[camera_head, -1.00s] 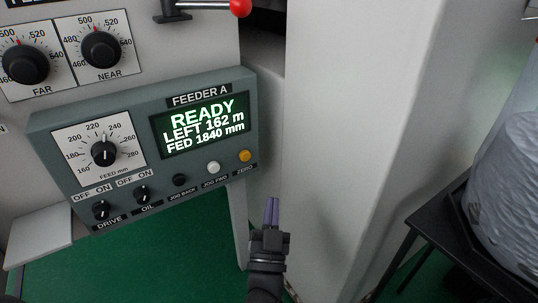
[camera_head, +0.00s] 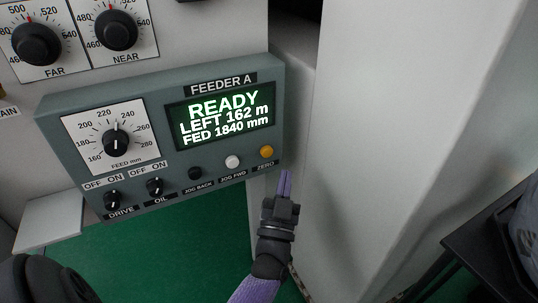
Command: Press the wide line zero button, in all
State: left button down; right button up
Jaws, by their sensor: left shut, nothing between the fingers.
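The feeder panel (camera_head: 150,100) labelled FEEDER A is a grey-green box at the middle left. Its screen (camera_head: 224,116) reads READY, LEFT 162 m, FED 1840 mm. The orange ZERO button (camera_head: 266,152) is at the lower right of the panel, right of the white JOG FWD button (camera_head: 232,162) and the black JOG BACK button (camera_head: 195,173). My left gripper (camera_head: 285,180) is shut and empty, its purple fingertips pointing up, below and slightly right of the ZERO button. A gap shows between them in the picture. My right gripper is not in view.
The panel also carries a FEED dial (camera_head: 115,143) and the DRIVE (camera_head: 112,201) and OIL (camera_head: 154,187) switches. FAR (camera_head: 36,44) and NEAR (camera_head: 115,30) dials sit above. A pale column (camera_head: 390,110) stands close on the right. A dark table (camera_head: 470,245) is at far right.

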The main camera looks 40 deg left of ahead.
aim_at(267, 152)
pick_arm(q)
jog(key=a, duration=0.1)
jog(key=w+a, duration=0.1)
jog(key=a, duration=0.1)
jog(key=w+a+b, duration=0.1)
jog(key=shift+a, duration=0.2)
jog(key=shift+s, duration=0.1)
dwell(0.5)
dwell(0.9)
jog(key=shift+a, duration=0.1)
jog(key=shift+w+a, duration=0.2)
jog(key=shift+a, duration=0.1)
dwell(0.3)
